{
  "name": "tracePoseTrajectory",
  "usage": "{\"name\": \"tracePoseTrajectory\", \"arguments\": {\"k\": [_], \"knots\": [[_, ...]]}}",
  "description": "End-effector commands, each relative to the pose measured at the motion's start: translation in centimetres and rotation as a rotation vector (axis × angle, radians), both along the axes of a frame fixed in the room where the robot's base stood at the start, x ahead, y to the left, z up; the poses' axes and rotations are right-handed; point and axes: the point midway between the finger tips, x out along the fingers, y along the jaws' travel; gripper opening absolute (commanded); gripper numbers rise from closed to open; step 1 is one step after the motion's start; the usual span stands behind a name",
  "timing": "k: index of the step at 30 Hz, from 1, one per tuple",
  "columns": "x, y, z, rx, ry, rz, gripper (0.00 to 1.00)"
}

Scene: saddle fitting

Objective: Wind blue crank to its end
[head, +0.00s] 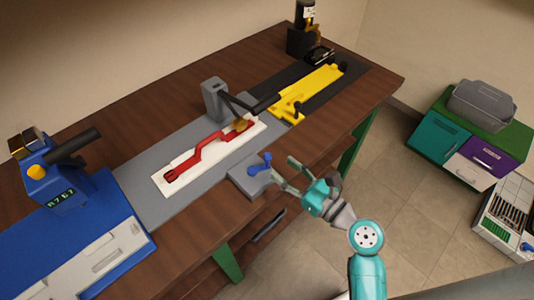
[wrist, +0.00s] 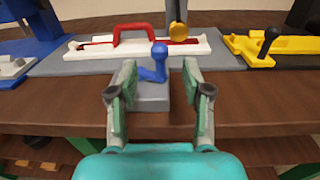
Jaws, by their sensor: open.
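The blue crank (head: 260,164) sits on a grey block (head: 247,182) at the front edge of the workbench. In the wrist view the crank (wrist: 157,64) has an upright knob and a short arm reaching down to the left, on top of the block (wrist: 151,96). My gripper (head: 283,173) is in front of the block at the bench edge. In the wrist view my gripper (wrist: 158,80) is open, with one finger on each side of the crank. Nothing is between the pads that I can see touching them.
Behind the crank lies a white bed (head: 190,174) with a red handle part (head: 205,152). A grey post (head: 214,98) with a black lever stands behind it. A yellow fixture (head: 308,92) is to the right, a blue machine (head: 66,225) to the left. The bench front (head: 190,262) is bare wood.

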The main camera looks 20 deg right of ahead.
Motion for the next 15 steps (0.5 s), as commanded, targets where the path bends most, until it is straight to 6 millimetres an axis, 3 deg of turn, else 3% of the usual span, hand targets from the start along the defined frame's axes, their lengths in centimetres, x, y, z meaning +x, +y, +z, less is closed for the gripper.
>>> {"name": "tracePoseTrajectory", "arguments": {"k": [9,15], "knots": [[4.3,1.7,0.1,0.000,-0.003,0.004,0.49],[6.0,2.2,0.1,0.001,-0.002,0.002,0.49]]}}
